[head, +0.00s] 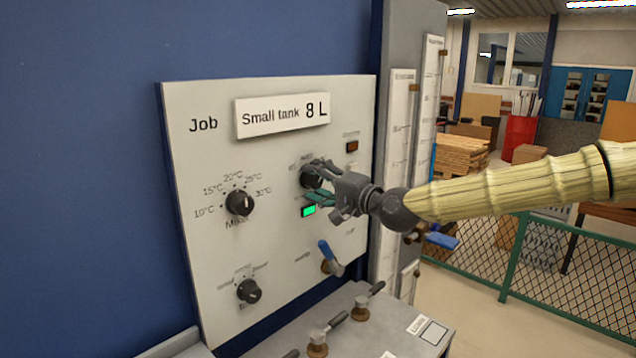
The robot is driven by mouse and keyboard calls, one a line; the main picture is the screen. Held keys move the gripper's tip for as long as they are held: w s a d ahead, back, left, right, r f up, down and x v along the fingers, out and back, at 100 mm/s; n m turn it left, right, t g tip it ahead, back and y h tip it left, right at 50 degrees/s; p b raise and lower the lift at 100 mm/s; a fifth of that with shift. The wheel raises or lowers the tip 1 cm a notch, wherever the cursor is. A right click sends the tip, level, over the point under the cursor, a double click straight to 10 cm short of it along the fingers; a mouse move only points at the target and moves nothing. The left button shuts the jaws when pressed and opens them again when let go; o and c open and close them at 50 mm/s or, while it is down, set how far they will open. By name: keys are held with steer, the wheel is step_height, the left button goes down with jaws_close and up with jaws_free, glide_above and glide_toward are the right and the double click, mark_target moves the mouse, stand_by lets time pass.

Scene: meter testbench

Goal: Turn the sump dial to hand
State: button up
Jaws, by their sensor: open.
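A black round dial (309,178) sits at the upper right of the pale panel. My gripper (317,182) is open at this dial, one finger above and one below its right side. I cannot tell whether the fingers touch it. The gripper partly hides the dial and its labels, so its pointer and name cannot be read. A temperature dial (239,202) with marks from 10°C to 30°C is at the left. Another black dial (248,291) is at the lower left, its small labels unreadable. Which dial is the sump one is not legible.
A lit green indicator (308,211) is just below the gripper. An amber lamp (352,146) and a blue-handled lever (329,256) are nearby. The panel (205,265) carries a sign (282,115) reading "Small tank 8 L". Lever valves (318,346) stand on the bench below.

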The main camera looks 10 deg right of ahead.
steer(key=v, duration=1.2)
stand_by(0.6)
